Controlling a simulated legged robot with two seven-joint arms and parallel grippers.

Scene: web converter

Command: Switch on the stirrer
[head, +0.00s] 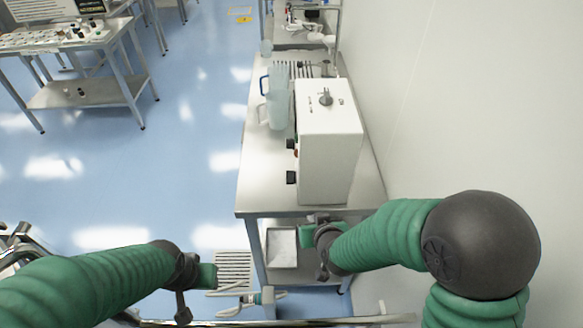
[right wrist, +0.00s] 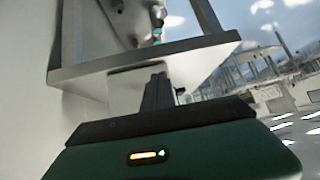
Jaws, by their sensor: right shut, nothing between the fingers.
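A white box-shaped machine (head: 329,140) stands on a steel table (head: 262,180). It has black knobs (head: 291,177) and a small red part on its left face, and a dark round fitting on top. I cannot tell for sure that it is the stirrer. My right gripper (head: 307,222) is just off the table's near edge, below and in front of the machine, partly hidden by my wrist. In the right wrist view its fingers (right wrist: 158,92) are together and empty. My left gripper (head: 208,276) is low at the left, apart from the table; its fingers are unclear.
A clear jug (head: 277,98) stands behind and left of the machine. Thin tools lie farther back. A wall (head: 430,90) is close on the right. A lower shelf (head: 283,246) is under the table. Another table (head: 88,92) stands at the far left, with open floor between.

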